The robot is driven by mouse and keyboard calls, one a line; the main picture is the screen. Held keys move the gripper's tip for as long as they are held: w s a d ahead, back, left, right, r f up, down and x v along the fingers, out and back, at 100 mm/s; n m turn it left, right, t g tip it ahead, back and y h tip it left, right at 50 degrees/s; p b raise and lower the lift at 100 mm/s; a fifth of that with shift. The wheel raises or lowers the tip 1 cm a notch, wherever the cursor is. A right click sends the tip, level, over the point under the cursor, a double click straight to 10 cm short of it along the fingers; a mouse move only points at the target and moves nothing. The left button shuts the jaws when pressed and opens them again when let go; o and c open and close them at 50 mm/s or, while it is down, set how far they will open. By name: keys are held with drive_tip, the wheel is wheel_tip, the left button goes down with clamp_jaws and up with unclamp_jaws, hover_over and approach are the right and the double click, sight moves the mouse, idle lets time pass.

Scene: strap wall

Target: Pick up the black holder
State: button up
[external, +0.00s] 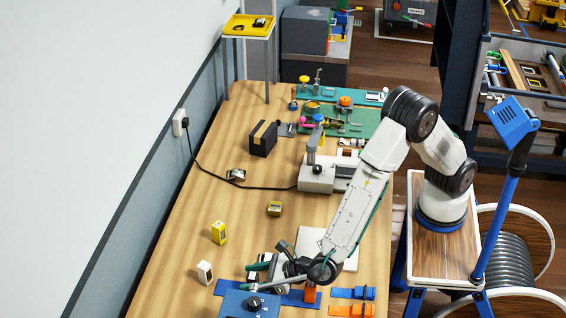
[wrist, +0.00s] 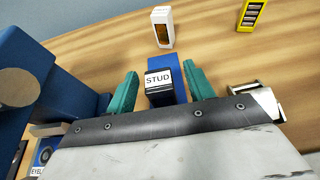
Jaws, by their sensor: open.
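A black holder (wrist: 160,94) with a white "STUD" label shows in the wrist view, on a blue strip (wrist: 181,68). My gripper (wrist: 161,86) is open, with one green fingertip on each side of the holder. A gap shows on both sides, and the lower part of the holder is hidden behind the gripper body. In the external view my gripper (external: 260,268) is low over the near end of the bench; the holder cannot be made out clearly there.
A blue device (external: 238,304) stands close to the left of my gripper in the wrist view. A white holder (external: 205,271) and a yellow holder (external: 219,232) stand beyond. A metal piece (wrist: 268,104) lies at the right. The bench's middle (external: 245,215) is mostly clear.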

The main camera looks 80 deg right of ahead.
drive_tip(key=shift+x, duration=1.05)
drive_tip(key=c, duration=1.1)
